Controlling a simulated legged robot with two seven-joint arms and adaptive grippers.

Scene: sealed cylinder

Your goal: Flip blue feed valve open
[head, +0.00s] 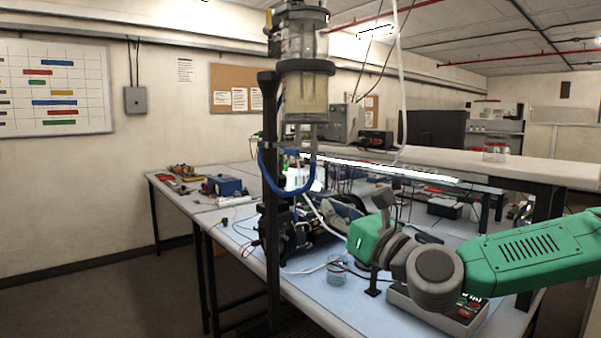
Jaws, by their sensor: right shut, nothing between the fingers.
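A clear sealed cylinder (306,95) with dark collars stands upright on a black post (269,150), with pale contents in its lower part. A blue tube (287,190) loops below it. A small yellow part (268,20) shows at its upper left. I cannot make out a blue valve handle or its position. My right arm comes in from the right with green links. Its gripper (384,197) is small and dark beyond the green wrist, below and right of the cylinder, shut, empty and apart from it. My left gripper is out of view.
Dark equipment (285,228) with tubes stands on the pale bench (325,292) behind the post. A glass jar (337,272) and a box with red buttons (462,308) stand near my right arm. A white hose (401,80) hangs right of the cylinder.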

